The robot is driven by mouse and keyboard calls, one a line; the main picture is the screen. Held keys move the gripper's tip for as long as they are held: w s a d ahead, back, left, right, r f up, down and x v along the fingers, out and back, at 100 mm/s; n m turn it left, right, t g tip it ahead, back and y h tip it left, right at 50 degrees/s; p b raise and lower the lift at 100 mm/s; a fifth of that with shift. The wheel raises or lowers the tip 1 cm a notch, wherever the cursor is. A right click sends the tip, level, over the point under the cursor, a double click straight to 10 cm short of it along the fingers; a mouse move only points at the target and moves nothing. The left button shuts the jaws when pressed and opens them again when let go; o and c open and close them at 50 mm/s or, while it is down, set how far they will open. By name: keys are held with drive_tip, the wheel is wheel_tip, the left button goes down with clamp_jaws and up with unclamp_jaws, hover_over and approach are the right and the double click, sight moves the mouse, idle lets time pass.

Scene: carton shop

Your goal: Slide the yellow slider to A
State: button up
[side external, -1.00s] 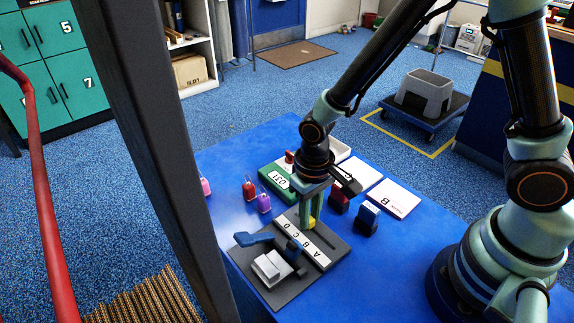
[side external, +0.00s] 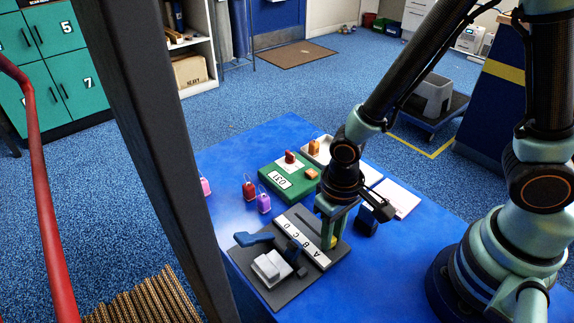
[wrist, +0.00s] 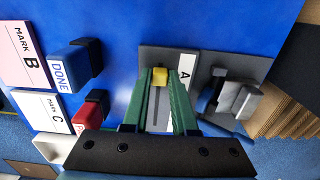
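The yellow slider (side external: 333,241) sits at the near right end of its slot in the dark grey plate (side external: 262,293). A white letter strip (side external: 302,238) runs along the slot, and the slider is beside the letter A at its end. In the wrist view the yellow slider (wrist: 160,77) is level with the A label (wrist: 185,75). My gripper (wrist: 160,76) has its green fingers close on both sides of the slider, shut on it. In the side view my gripper (side external: 333,238) partly hides the slider.
A blue stamp (side external: 367,218) stands just right of my gripper. A red stamp (wrist: 88,112) shows in the wrist view. A clamp with a blue handle (side external: 253,239) is on the plate's left. A green box (side external: 283,184) and small padlocks (side external: 264,203) lie behind.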

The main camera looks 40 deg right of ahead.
drive_tip(key=o, duration=0.4)
drive_tip(key=shift+s, duration=0.1)
wheel_tip(320, 180, up, 12)
drive_tip(key=shift+r, duration=0.1)
idle(0.5)
drive_tip(key=w+d+r+t, duration=0.1)
drive_tip(key=d+r+t, duration=0.1)
drive_tip(key=d+r, duration=0.1)
drive_tip(key=w+d+r+t, duration=0.1)
drive_tip(key=d+r, duration=0.3)
drive_tip(key=d, duration=0.1)
drive_tip(key=w+d+r+t, duration=0.2)
drive_tip(key=d+r, duration=0.1)
drive_tip(key=d, duration=0.2)
drive_tip(key=shift+r+t, duration=0.3)
drive_tip(key=shift+r, duration=0.1)
